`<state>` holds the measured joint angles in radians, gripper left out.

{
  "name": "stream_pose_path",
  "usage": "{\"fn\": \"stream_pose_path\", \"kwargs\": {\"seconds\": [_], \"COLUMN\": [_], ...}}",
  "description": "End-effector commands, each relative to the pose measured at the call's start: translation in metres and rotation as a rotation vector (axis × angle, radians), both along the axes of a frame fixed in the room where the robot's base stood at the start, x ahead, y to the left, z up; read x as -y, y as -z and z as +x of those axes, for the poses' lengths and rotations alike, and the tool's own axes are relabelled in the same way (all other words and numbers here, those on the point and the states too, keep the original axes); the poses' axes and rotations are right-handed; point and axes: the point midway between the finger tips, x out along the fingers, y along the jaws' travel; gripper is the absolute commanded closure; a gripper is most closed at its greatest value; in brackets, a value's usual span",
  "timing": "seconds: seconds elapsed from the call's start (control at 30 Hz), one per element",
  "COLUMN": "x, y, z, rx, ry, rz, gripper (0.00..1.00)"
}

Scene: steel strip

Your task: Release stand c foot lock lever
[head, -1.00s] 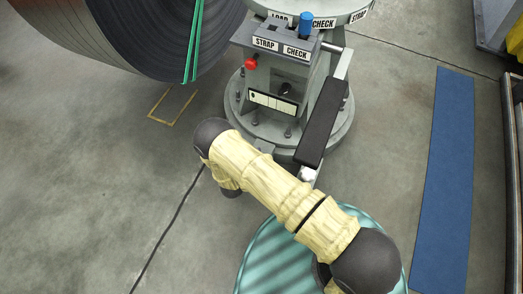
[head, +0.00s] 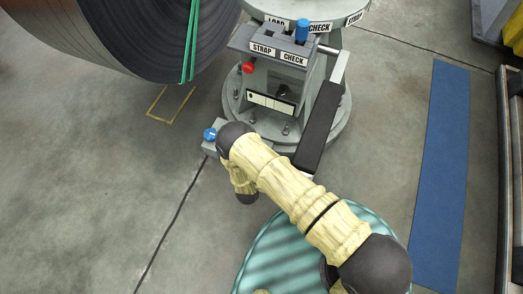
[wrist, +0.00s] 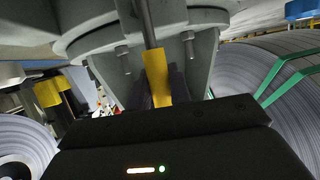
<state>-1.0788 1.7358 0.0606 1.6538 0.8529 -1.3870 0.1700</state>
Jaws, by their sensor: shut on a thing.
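In the wrist view, my gripper (wrist: 159,88) has its dark fingers on either side of a yellow sleeve on a grey rod, which looks like the lock lever (wrist: 155,66). It is shut on the sleeve. The rod runs up past a grey bolted flange of the stand (wrist: 92,40). In the head view, the grey stand (head: 240,101) has a round bolted base and labels reading STRAP and CHECK. No letter C is readable. My arm crosses below the stand there, and my gripper and the lever are hidden.
A blue knob (head: 210,134) sits on a low grey block left of my arm. A red knob (head: 248,68) and blue knob (head: 302,30) are on the stand. A large strapped steel coil (head: 145,45) stands left. A blue mat (head: 440,165) lies right. Open floor lies lower left.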

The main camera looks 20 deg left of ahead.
Motion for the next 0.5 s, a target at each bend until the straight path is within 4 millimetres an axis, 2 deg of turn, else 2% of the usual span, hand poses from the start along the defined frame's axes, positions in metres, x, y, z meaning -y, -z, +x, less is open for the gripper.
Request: {"fn": "stream_pose_path", "kwargs": {"seconds": [0.03,0.37,0.4,0.5], "x": [-0.0005,-0.0002,-0.0001,0.0002], "y": [0.0027,0.0032,0.0032,0.0026], "z": [-0.0055,-0.0058,-0.0056,-0.0042], "rx": [-0.010,-0.011,-0.011,-0.009], "ry": [-0.004,-0.004,-0.004,-0.003], "rz": [0.002,0.003,0.003,0.003], "gripper": [1.00,1.00,0.74,0.58]}}
